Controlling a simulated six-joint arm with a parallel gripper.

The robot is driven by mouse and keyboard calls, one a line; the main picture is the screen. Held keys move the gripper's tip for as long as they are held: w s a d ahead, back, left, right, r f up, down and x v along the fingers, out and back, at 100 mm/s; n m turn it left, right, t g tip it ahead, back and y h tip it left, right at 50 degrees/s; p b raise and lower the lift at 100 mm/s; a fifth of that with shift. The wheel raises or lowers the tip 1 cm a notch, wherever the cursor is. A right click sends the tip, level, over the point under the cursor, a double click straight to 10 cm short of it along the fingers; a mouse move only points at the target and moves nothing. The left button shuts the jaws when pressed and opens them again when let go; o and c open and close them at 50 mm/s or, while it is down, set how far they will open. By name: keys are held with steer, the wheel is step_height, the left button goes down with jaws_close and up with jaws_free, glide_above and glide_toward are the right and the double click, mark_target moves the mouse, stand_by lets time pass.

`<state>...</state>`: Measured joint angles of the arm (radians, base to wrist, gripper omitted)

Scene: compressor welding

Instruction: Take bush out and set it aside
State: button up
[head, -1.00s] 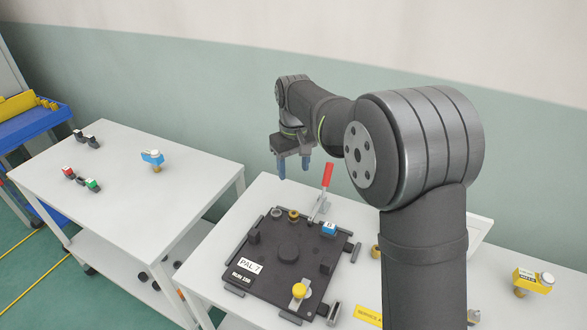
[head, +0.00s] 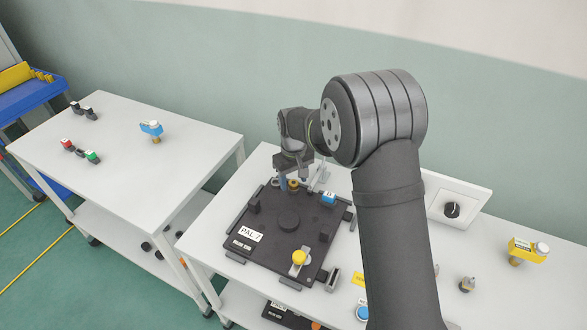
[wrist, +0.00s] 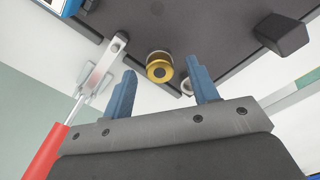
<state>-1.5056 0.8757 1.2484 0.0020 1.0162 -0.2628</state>
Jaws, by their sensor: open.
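The bush, a brass ring (wrist: 160,68), sits at the edge of the dark fixture plate (wrist: 215,30) in the wrist view. In the head view the bush (head: 293,185) is at the plate's far edge, partly hidden by my gripper. My gripper (wrist: 162,72) is open, with its blue fingertips to either side of the bush in the picture and nothing held. I cannot tell how far it is above the bush. In the head view my gripper (head: 287,178) is low over the far edge of the plate (head: 265,225).
A toggle clamp with a red handle (wrist: 57,150) stands close left of my gripper in the wrist view. A blue block (head: 328,197) and a yellow knob (head: 299,257) are on the plate. The left table (head: 120,180) has much free room.

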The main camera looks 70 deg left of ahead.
mark_target(294, 182)
steer(key=shift+f, duration=0.3)
jaws_close()
steer(key=c, duration=0.8)
jaws_free()
jaws_close()
steer(key=shift+r, duration=0.4)
steer(key=shift+r, duration=1.9)
